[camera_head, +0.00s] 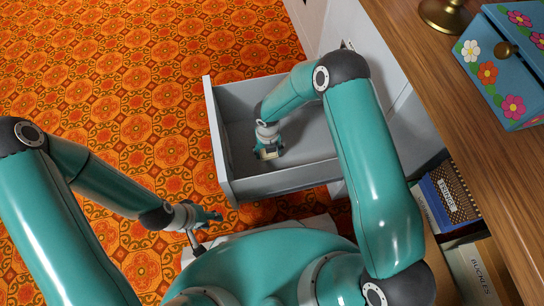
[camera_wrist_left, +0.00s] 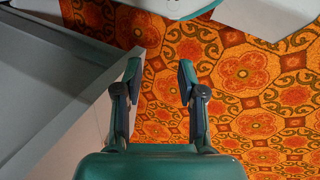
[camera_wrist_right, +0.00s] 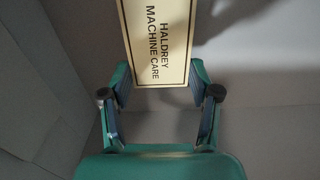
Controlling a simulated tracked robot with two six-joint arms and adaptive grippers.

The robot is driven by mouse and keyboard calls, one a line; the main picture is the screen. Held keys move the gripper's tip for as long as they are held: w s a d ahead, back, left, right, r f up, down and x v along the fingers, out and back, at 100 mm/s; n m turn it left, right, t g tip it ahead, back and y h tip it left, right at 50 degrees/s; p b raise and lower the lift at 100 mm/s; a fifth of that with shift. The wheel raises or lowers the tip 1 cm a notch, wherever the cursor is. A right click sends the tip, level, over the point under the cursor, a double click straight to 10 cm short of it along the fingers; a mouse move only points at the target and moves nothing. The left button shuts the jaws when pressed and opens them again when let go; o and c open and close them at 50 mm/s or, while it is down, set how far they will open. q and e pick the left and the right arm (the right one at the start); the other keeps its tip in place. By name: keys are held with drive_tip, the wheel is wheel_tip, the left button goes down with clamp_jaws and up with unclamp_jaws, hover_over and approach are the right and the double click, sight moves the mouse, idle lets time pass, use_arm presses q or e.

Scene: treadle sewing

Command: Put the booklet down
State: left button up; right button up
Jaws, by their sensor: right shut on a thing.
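The cream booklet (camera_wrist_right: 158,42), printed "HALDREY MACHINE CARE", is held at its near end between the fingers of my right gripper (camera_wrist_right: 158,88). In the head view my right gripper (camera_head: 268,154) is down inside the open grey drawer (camera_head: 213,140), with only a small pale bit of the booklet (camera_head: 270,153) showing. I cannot tell whether the booklet touches the drawer floor. My left gripper (camera_head: 214,217) is open and empty, outside the drawer near its front corner; its parted fingers (camera_wrist_left: 160,78) show in the left wrist view.
The drawer floor around my right gripper looks bare. A wooden top (camera_head: 470,120) at the right bears a flowered blue box (camera_head: 505,65) and a brass piece (camera_head: 443,15). Below it are a blue box (camera_head: 447,200) and a box marked "BUCKLES" (camera_head: 474,272). Orange patterned floor (camera_head: 130,90) lies open at left.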

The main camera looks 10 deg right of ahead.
drive_tip(key=shift+f+b, duration=0.9)
drive_tip(key=shift+f, duration=1.15)
drive_tip(key=shift+f, duration=0.1)
drive_tip(key=o, duration=1.1)
drive_tip(key=shift+o, duration=0.2)
wheel_tip(320, 180, up, 11)
drive_tip(key=p, duration=0.5)
drive_tip(key=shift+r, duration=0.65)
